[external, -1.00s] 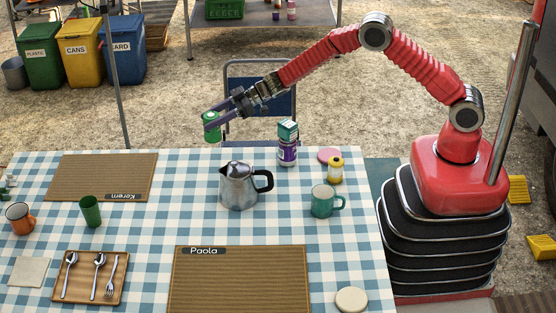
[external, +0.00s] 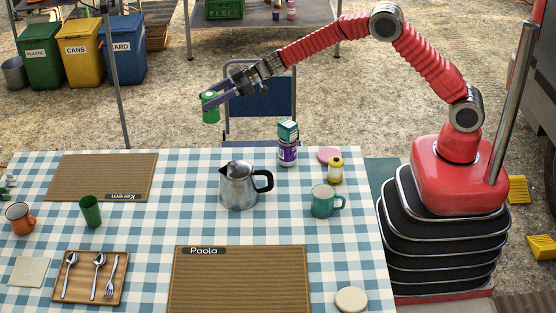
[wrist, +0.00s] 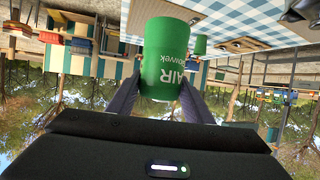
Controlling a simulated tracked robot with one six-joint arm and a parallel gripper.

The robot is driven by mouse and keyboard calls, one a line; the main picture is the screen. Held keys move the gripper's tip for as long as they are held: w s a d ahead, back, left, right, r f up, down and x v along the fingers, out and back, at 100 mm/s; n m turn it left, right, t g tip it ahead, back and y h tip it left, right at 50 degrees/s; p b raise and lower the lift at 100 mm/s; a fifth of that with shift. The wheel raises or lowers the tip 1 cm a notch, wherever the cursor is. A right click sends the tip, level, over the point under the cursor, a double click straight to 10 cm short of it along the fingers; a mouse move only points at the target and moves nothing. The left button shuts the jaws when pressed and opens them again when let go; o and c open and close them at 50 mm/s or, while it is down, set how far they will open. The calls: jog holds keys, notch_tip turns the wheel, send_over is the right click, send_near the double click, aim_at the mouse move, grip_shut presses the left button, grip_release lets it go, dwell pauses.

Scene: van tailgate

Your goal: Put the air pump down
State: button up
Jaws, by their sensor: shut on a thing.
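The air pump (external: 211,108) is a small green cylinder. It reads "AIR" in white in the wrist view (wrist: 163,60). My gripper (external: 212,97) is shut on it and holds it in the air, above and beyond the far edge of the checked table (external: 350,240). In the wrist view the two dark fingers of my gripper (wrist: 160,95) press on either side of the green cylinder. The pump touches nothing but my fingers.
On the table stand a metal coffee pot (external: 239,187), a purple-labelled bottle (external: 287,152), a yellow jar (external: 335,172), a teal mug (external: 323,201) and a green cup (external: 91,211). A chair (external: 262,100) stands behind. Free cloth lies left of the coffee pot.

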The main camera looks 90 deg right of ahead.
aim_at(210, 93)
notch_tip(210, 93, up, 3)
jog(key=shift+r, duration=0.2)
jog(key=s+a+n+g+y, duration=0.3)
jog(key=s+a+n, duration=0.15)
jog(key=a, duration=0.65)
jog(key=s+a+n+g+y, duration=0.3)
jog(key=s+a, duration=0.3)
jog(key=a, duration=0.5)
jog(key=s+a+n+g+y, duration=0.25)
jog(key=s+a+n, duration=0.2)
jog(key=a, duration=0.65)
jog(key=s+a+n+g, duration=0.4)
jog(key=s+a+g, duration=0.15)
jog(key=s, duration=0.65)
jog(key=s+a+n+g, duration=0.45)
jog(key=s+a, duration=0.25)
jog(key=s, duration=0.5)
notch_tip(210, 93, down, 12)
jog(key=shift+s+a+r, duration=0.25)
jog(key=shift+s, duration=0.2)
jog(key=shift+g, duration=0.25)
notch_tip(210, 93, down, 6)
